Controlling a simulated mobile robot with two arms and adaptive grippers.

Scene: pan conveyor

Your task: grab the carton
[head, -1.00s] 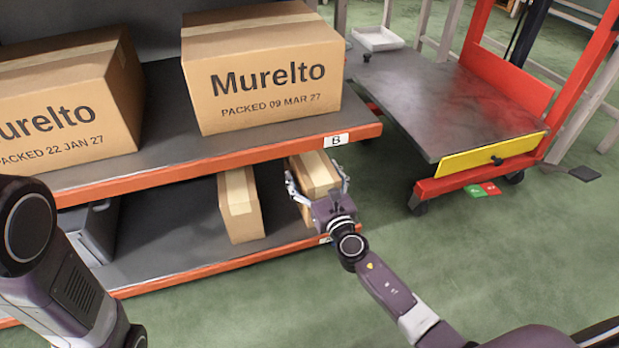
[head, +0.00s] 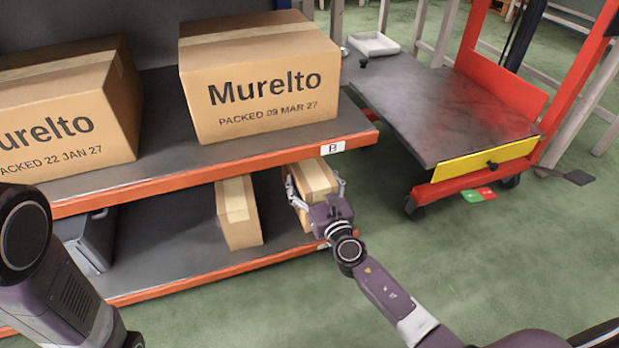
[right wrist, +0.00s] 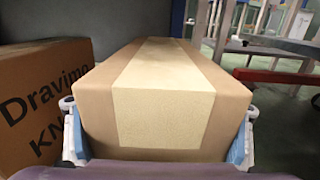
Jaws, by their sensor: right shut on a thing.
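A small brown carton with a pale tape strip (head: 314,178) is at the right end of the lower shelf in the head view. My right gripper (head: 315,191) is shut on it, one finger on each side. In the right wrist view the carton (right wrist: 165,100) fills the middle, with blue finger pads against its left and right sides. Whether it still rests on the shelf is hard to tell. Only my left arm's links show at the left of the head view; the left gripper is out of the frame.
Another small carton (head: 239,212) stands just left, marked "Dravimo" in the right wrist view (right wrist: 40,100). Two large Murelto boxes (head: 262,95) sit on the upper shelf (head: 220,160) above. A grey case (head: 90,240) lies at lower left. A lift cart (head: 440,110) stands at right.

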